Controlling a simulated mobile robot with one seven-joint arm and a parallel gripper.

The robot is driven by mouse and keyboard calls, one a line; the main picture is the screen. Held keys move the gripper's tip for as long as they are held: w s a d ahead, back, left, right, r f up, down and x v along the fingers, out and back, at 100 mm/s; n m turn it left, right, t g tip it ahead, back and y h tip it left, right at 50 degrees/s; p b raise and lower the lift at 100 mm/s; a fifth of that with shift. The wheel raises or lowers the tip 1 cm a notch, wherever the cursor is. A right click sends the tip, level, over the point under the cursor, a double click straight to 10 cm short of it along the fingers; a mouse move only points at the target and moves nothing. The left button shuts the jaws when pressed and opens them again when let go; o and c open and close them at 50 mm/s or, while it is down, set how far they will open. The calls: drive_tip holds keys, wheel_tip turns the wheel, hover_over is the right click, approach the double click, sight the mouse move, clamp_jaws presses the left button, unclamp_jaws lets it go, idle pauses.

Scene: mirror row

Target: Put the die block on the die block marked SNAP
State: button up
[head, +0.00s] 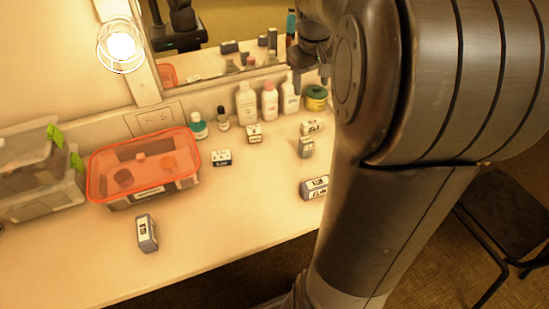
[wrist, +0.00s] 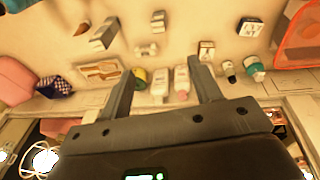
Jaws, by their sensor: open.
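Several small grey-and-white die blocks with dark printing lie spread on the counter. In the head view, one block (head: 146,233) stands apart at the front left, one (head: 221,157) is right of the red bin, one (head: 254,133) is near the bottles, and others (head: 306,147) (head: 314,187) are beside my arm. The printing is too small to tell which reads SNAP. In the wrist view, blocks (wrist: 104,33) (wrist: 206,50) (wrist: 249,27) lie beyond my fingers. My gripper (wrist: 163,70) is open and empty, above the counter; my arm largely hides it in the head view.
A red translucent bin (head: 145,190) and clear stacked boxes (head: 38,190) occupy the left. White bottles (head: 246,103), a teal bottle (head: 198,126) and a green-yellow tin (head: 316,97) line the mirror wall. The front middle counter is clear. A dark chair (head: 505,210) is at right.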

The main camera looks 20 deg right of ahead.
drive_tip(key=s+a+f+t+y, duration=0.1)
drive_tip(key=s+a+t, duration=0.2)
drive_tip(key=s+a, duration=1.4)
drive_tip(key=shift+s+a+t, duration=0.35)
drive_tip(key=shift+s+t, duration=0.05)
drive_tip(key=shift+s, duration=0.75)
